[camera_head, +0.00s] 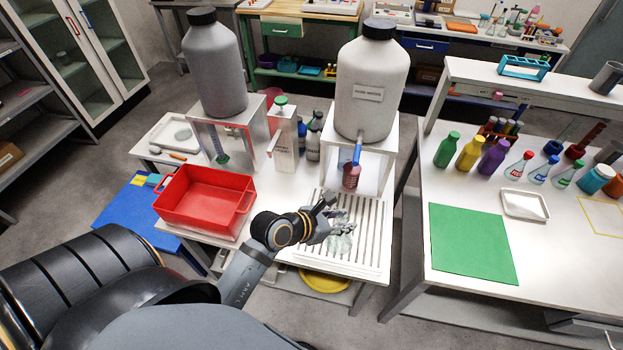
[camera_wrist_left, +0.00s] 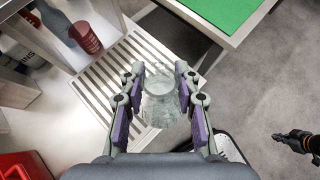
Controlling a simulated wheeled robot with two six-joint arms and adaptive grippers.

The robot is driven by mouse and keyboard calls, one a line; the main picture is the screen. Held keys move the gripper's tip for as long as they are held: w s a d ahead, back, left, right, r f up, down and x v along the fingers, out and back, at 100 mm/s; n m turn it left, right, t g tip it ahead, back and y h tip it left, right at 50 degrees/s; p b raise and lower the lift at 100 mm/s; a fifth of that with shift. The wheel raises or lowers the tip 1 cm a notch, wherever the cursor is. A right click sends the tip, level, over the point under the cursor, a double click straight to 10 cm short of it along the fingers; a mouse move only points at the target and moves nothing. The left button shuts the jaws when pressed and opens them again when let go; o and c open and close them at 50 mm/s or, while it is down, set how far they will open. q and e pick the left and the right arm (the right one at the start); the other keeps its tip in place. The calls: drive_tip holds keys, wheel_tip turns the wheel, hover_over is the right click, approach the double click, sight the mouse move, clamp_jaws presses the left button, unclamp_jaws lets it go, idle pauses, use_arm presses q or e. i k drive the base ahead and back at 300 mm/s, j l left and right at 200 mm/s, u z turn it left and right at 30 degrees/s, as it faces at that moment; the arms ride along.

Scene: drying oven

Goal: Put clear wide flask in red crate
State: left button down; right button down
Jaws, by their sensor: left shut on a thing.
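The clear wide flask (camera_head: 340,244) is a see-through glass vessel over the white slatted rack, and it also shows between the fingers in the left wrist view (camera_wrist_left: 160,106). My left gripper (camera_head: 336,218) is shut on it, with one finger on each side of the glass (camera_wrist_left: 158,84). I cannot tell whether the flask touches the slats. The red crate (camera_head: 192,219) stands left of the gripper, open at the top and empty as far as I see. My right gripper (camera_wrist_left: 283,137) seems to show small at the right of the left wrist view; its fingers are unclear.
The slatted rack (camera_head: 312,255) lies on the white table's right part. A large white bottle (camera_head: 372,85) on a stand and a dark red container (camera_head: 351,177) are behind it. A grey bottle (camera_head: 214,70) stands behind the crate. A gap separates the right table with its green mat (camera_head: 470,243).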

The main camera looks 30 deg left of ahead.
sight(212, 209)
drive_tip(key=k+j, duration=0.1)
drive_tip(key=j, duration=0.5)
drive_tip(key=k+j, duration=0.1)
drive_tip(key=j, duration=0.55)
drive_tip(key=k+j, duration=0.1)
drive_tip(key=j, duration=0.5)
drive_tip(key=k+j, duration=0.1)
drive_tip(key=j, duration=0.5)
